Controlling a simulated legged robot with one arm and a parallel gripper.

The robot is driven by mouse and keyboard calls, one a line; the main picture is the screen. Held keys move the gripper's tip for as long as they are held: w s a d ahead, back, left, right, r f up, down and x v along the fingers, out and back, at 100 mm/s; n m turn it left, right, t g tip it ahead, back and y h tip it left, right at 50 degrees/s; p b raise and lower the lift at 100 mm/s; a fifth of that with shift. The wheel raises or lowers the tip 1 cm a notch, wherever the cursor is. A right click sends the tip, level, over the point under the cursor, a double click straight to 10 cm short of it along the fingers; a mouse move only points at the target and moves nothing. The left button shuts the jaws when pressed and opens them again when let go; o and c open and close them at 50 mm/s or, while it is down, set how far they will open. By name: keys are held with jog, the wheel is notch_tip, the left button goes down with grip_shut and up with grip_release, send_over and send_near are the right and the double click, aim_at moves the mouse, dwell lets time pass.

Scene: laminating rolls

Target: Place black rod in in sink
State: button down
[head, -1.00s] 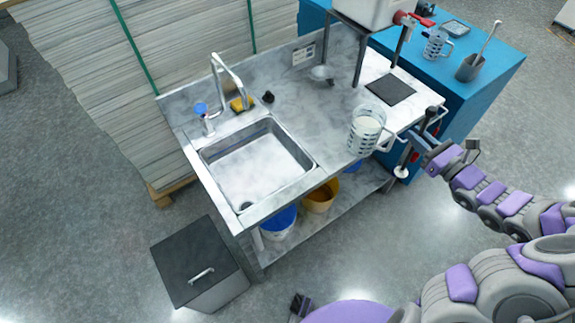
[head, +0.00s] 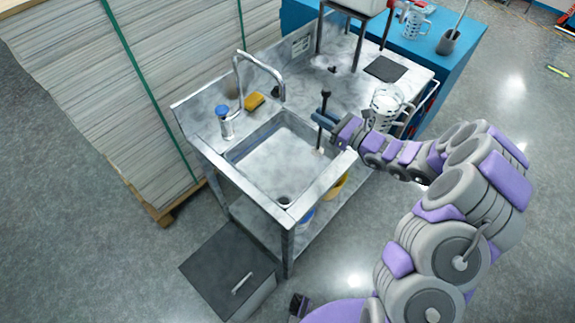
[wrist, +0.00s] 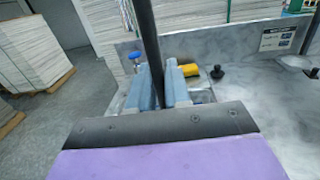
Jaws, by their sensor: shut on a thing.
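A thin black rod (head: 323,108) is held upright in my gripper (head: 325,119). In the head view it stands over the right side of the sink (head: 270,165), with its lower end around the basin's right edge; I cannot tell whether it touches. In the wrist view the black rod (wrist: 147,40) runs up between the blue fingers of my gripper (wrist: 158,85), which are shut on it. The steel sink basin appears empty, with a drain near its front corner. In the wrist view most of the basin is hidden behind my gripper.
A tall tap (head: 240,75), a blue-topped bottle (head: 225,122) and a yellow sponge (head: 254,101) stand at the sink's back edge. A clear measuring jug (head: 385,107) stands on the counter right of my gripper. A dark-lidded bin (head: 228,268) is on the floor in front.

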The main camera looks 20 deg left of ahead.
jog(key=a+f+b, duration=0.2)
jog(key=a+f, duration=0.1)
jog(key=f, duration=1.1)
jog(key=w+a+f+b, duration=0.1)
jog(key=a+b, duration=0.1)
jog(key=a, duration=0.6)
jog(key=shift+w+f+n+g, duration=0.15)
jog(key=shift+n+g, duration=0.15)
jog(key=c, duration=1.1)
grip_release()
jog(key=shift+a+f, duration=0.1)
